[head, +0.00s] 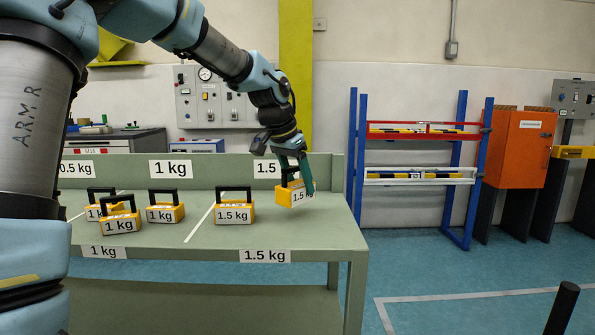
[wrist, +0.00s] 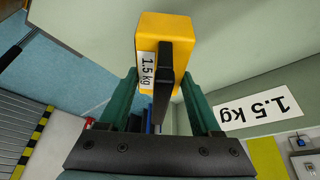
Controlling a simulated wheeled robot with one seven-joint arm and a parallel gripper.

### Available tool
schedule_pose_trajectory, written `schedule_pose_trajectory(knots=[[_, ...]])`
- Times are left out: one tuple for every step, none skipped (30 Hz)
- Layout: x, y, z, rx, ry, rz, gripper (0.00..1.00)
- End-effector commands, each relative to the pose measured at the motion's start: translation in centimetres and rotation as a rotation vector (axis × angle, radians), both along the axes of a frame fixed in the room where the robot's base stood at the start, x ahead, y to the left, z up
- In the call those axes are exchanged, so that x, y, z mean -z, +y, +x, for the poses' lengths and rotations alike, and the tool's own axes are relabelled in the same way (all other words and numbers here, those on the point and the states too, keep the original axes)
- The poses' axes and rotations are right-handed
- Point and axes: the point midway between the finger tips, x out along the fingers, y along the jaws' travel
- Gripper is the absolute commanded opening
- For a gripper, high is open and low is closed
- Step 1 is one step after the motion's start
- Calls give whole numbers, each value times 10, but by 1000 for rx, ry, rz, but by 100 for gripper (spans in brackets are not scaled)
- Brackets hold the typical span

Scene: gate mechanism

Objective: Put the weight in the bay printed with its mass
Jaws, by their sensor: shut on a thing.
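My gripper (head: 296,176) is shut on the black handle of a yellow weight (head: 288,196) with a white "1.5 kg" label. The weight hangs slightly tilted at the right end of the green bench; I cannot tell whether it touches the top. In the wrist view this weight (wrist: 175,28) shows between the green fingers (wrist: 163,95). The 1.5 kg bay (head: 255,232) lies right of a white line, with "1.5 kg" signs at its back (head: 267,169) and front (head: 265,256). My gripper partly covers the back sign. Another 1.5 kg weight (head: 233,213) stands in that bay.
Two 1 kg weights (head: 121,224) (head: 165,213) and a partly hidden weight (head: 94,212) stand further left. A "1 kg" sign (head: 170,169) and a "0.5 kg" sign (head: 76,169) mark the backboard. A blue rack (head: 462,170) stands beyond the bench's right edge.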

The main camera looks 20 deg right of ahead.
Motion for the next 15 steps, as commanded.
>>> schedule_pose_trajectory(knots=[[-1,-1,0,0,-4,-5,0],[0,-1,0,0,-4,-5,0],[2,-1,0,0,-4,-4,0],[5,-1,0,1,-3,-3,0],[8,-1,0,1,-2,-2,0],[12,-1,0,1,-2,-4,0],[16,-1,0,1,-2,-4,0],[20,-1,0,1,-1,-3,0],[25,-1,0,1,-1,-3,0],[28,-1,0,2,-2,-3,0],[31,-1,0,1,-3,-2,0],[34,-1,0,1,-3,-3,0],[35,-1,0,1,-3,-4,0],[36,-2,0,1,-5,-5,0],[36,-2,0,0,-4,-5,0]])
